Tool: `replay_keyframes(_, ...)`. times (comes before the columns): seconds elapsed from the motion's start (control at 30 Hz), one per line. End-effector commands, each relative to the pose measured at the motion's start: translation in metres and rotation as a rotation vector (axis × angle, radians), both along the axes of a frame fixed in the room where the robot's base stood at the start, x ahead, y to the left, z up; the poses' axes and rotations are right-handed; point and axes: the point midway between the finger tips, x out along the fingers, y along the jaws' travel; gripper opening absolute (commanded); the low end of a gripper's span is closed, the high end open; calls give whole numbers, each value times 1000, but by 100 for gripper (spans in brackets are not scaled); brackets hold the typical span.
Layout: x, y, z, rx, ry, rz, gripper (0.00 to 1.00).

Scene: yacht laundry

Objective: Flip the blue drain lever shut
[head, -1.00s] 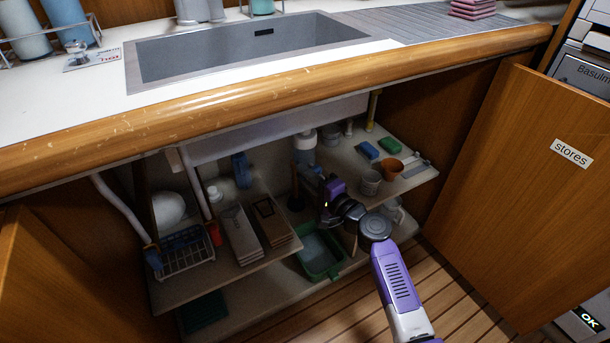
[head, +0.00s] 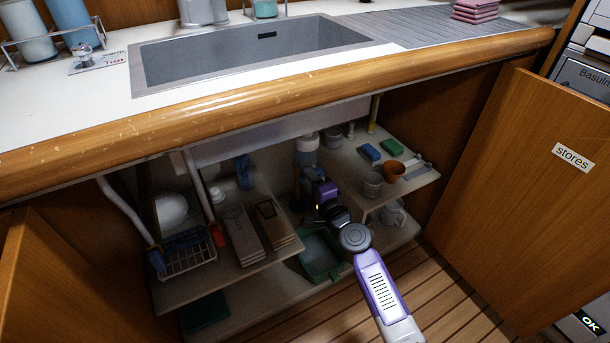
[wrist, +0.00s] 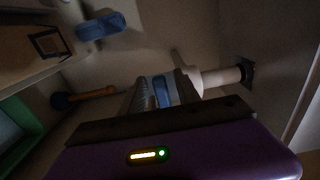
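My gripper (head: 318,172) is inside the open cupboard under the sink, near the white drain trap (head: 307,146). In the wrist view, my two dark fingers (wrist: 161,92) stand apart, pointing at a pale pipe fitting (wrist: 215,78). A blue part (wrist: 162,90), which looks like the blue drain lever, shows in the gap between them. I cannot tell whether the fingers touch it. In the head view my gripper hides this spot, so the lever's position is unclear.
A blue item (head: 243,172) hangs on the back wall, also at the wrist view's upper left (wrist: 100,25).

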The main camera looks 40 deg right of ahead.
Motion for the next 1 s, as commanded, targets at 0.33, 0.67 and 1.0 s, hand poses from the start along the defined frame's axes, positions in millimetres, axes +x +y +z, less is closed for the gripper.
replay_keyframes(0.33, -6, 2, 0, 0, 1, 1, 38)
replay_keyframes(0.67, -54, 17, -1, 0, 1, 1, 38)
replay_keyframes(1.0, -75, 23, 0, 0, 0, 1, 38)
